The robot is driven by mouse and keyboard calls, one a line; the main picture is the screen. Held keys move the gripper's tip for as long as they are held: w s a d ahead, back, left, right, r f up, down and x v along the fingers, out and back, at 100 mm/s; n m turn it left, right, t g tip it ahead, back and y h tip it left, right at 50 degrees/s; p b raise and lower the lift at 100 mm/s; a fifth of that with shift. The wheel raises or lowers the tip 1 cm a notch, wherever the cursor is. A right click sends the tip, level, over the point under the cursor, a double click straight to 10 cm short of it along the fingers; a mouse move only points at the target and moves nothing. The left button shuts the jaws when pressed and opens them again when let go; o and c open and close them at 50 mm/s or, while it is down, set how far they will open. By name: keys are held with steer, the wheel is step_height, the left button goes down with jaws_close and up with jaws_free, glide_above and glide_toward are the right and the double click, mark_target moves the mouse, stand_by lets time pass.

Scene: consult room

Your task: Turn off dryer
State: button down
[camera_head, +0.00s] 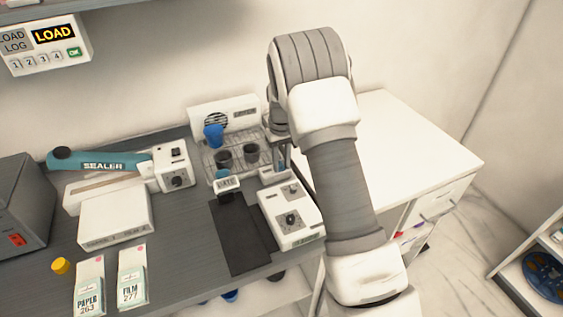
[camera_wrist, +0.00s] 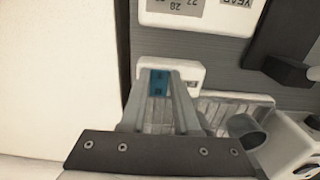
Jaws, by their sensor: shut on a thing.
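The dryer appears to be the white unit with a round fan vent (camera_head: 242,105) at the back of the counter, with a wire rack in front of it. A small white box (camera_head: 268,176) sits at the rack's front right corner. It also shows in the wrist view (camera_wrist: 193,73). My gripper (camera_wrist: 160,88) points down at this box, its two fingers on either side of a small blue piece (camera_wrist: 158,83) with dark marks. The jaws are shut on this piece. I cannot tell whether it is a switch. My arm partly hides the gripper in the head view.
A blue cup (camera_head: 213,134) and two dark cups stand on the rack, close to my gripper. A white dial device (camera_head: 291,214) and a dark mat (camera_head: 239,235) lie in front. A sealer (camera_head: 110,163) is at left. The white cabinet top (camera_head: 410,145) at right is clear.

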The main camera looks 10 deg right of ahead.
steer(key=shift+w+r+g+p, duration=0.25)
steer(key=shift+g+p, duration=0.35)
steer(key=shift+p, duration=0.55)
steer(key=shift+w+g+h+p, duration=0.2)
steer(key=shift+g+h+p, duration=0.1)
steer(key=shift+g+p, duration=0.4)
steer(key=shift+a, duration=0.1)
steer(key=c, duration=0.6)
jaws_free()
steer(key=shift+f, duration=0.1)
steer(key=shift+c, duration=0.2)
steer(key=d+v, duration=0.1)
steer(key=v, duration=1.6)
steer(key=shift+w+a, duration=0.25)
steer(key=shift+a, duration=0.2)
